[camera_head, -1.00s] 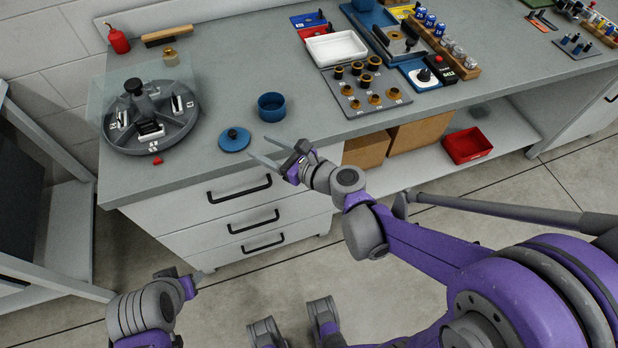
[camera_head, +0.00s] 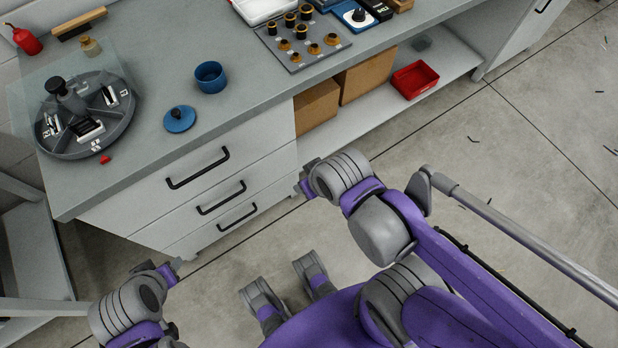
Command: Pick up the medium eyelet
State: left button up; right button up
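A grey plate (camera_head: 340,42) at the top of the bench holds several small gold pieces, some with dark tops. The front ones, such as a gold ring-like piece (camera_head: 314,48), look like eyelets. I cannot tell which is the medium one. My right gripper (camera_head: 303,187) is off the bench, in front of the drawers and below the plate; its fingers are mostly hidden. My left gripper (camera_head: 174,267) is low at the left, in front of the drawer cabinet. Its finger opening is too small to tell. Neither gripper touches the plate.
A blue cup (camera_head: 210,77), blue lid (camera_head: 180,119) and round grey divided tray (camera_head: 108,142) with a clear cover stand on the bench. A small red piece (camera_head: 105,160) lies near its edge. Cardboard boxes (camera_head: 316,106) and a red bin (camera_head: 414,80) sit on the shelf below.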

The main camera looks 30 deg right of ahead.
aim_at(318, 49)
jog(key=z, duration=1.25)
jog(key=i+l+u, duration=0.3)
jog(key=l+u, duration=0.15)
jog(key=l, duration=0.2)
jog(key=i+l+u, duration=0.2)
jog(key=l, duration=0.15)
jog(key=k, duration=0.1)
